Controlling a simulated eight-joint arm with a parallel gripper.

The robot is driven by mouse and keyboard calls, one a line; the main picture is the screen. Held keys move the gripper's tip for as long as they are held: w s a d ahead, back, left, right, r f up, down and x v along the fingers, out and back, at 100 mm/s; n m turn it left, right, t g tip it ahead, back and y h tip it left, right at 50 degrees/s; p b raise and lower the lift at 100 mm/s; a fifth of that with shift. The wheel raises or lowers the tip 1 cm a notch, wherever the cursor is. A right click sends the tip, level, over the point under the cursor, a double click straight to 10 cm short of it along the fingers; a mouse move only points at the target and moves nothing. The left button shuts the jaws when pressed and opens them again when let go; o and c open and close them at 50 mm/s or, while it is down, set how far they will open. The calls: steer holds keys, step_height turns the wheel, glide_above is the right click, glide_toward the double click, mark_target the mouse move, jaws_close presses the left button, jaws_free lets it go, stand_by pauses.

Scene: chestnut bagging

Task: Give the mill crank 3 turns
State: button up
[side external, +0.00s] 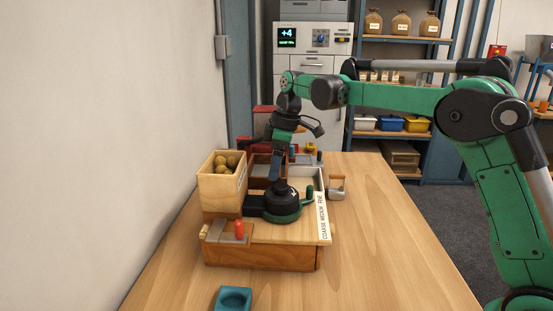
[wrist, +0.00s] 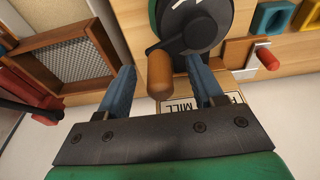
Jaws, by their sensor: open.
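The mill (side external: 283,207), a dark dome on a green base, stands on a wooden stand on the table. In the wrist view, the mill (wrist: 196,30) is at the top, with a dark crank arm ending in a wooden crank handle (wrist: 160,76). My gripper (wrist: 162,68) is open, with one blue finger on each side of the handle and a gap visible on both sides. In the side view, my gripper (side external: 274,177) points down at the mill's top. The wooden handle is not clear there.
A wooden box (side external: 212,190) of brown chestnuts stands left of the mill. A red-knobbed lever (side external: 239,230) is in front. A mesh-bottomed tray (wrist: 80,60) shows in the wrist view. A teal block (side external: 233,299) sits near the front. The table's right side (side external: 390,240) is clear.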

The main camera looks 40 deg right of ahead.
steer(key=shift+r, duration=3.7)
jaws_close()
steer(key=shift+s+a+r, duration=0.1)
steer(key=shift+s+r, duration=0.05)
steer(key=shift+s, duration=0.1)
steer(key=s+a+f+m+t, duration=0.1)
steer(key=s+f+m+t, duration=0.1)
steer(key=s, duration=0.4)
steer(key=s+a+f+m+t+h, duration=0.1)
steer(key=s+f+m, duration=0.3)
steer(key=s, duration=0.2)
steer(key=s+a+f+m+t, duration=0.1)
steer(key=s+f+m+t, duration=0.1)
steer(key=s, duration=0.3)
steer(key=shift+s+a+f+m+t+h, duration=0.3)
steer(key=shift+s+f+m, duration=0.15)
steer(key=shift+f, duration=0.25)
